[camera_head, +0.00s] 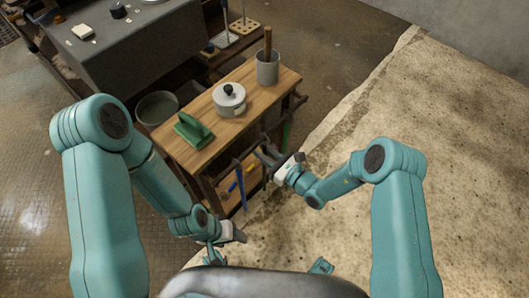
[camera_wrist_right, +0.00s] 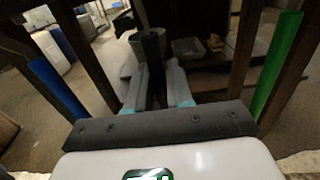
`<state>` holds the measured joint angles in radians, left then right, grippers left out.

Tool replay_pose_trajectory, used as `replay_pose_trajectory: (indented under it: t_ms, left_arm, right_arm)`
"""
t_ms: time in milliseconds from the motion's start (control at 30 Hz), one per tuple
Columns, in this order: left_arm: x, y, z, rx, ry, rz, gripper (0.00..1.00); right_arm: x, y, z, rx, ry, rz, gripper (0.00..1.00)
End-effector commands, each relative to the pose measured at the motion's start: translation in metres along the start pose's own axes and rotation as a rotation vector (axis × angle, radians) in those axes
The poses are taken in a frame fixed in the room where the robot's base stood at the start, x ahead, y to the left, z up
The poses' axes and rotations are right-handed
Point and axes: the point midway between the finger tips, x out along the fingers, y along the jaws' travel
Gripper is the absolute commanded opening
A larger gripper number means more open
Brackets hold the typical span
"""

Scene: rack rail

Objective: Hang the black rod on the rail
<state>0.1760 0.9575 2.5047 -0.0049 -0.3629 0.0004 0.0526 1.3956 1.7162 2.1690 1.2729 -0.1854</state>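In the head view my right gripper (camera_head: 265,155) reaches to the near right side of a wooden-topped rack, close to its edge. It sits between a hanging blue rod (camera_head: 239,186) and a hanging green rod (camera_head: 286,133). In the right wrist view the blue rod (camera_wrist_right: 56,88) is left and the green rod (camera_wrist_right: 278,66) right. A dark upright piece (camera_wrist_right: 154,70), possibly the black rod, stands between two pale parts that look like my fingers; whether they press on it is unclear. The rail itself is not clearly seen. My left gripper (camera_head: 236,234) is low, in front of the rack.
On the wooden top (camera_head: 250,108) stand a green iron-shaped object (camera_head: 194,130), a lidded white pot (camera_head: 229,99) and a grey cup (camera_head: 268,70) with a wooden handle. A grey bin (camera_head: 157,107) and dark counter (camera_head: 130,50) stand behind. The pale floor at right is clear.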

Motion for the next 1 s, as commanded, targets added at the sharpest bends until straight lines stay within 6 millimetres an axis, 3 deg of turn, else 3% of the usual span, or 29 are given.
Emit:
replay_pose_trajectory:
  t_ms: [467,1000]
  left_arm:
    - [0.0,0.0,0.0,0.0,0.0,0.0,0.68]
    - [-0.013,0.005,0.0,0.0,0.0,0.0,0.68]
  right_arm:
    - [0.0,0.0,0.0,0.0,0.0,0.0,0.0]
    - [-0.004,0.0,0.015,-0.001,0.0,-0.001,0.0]
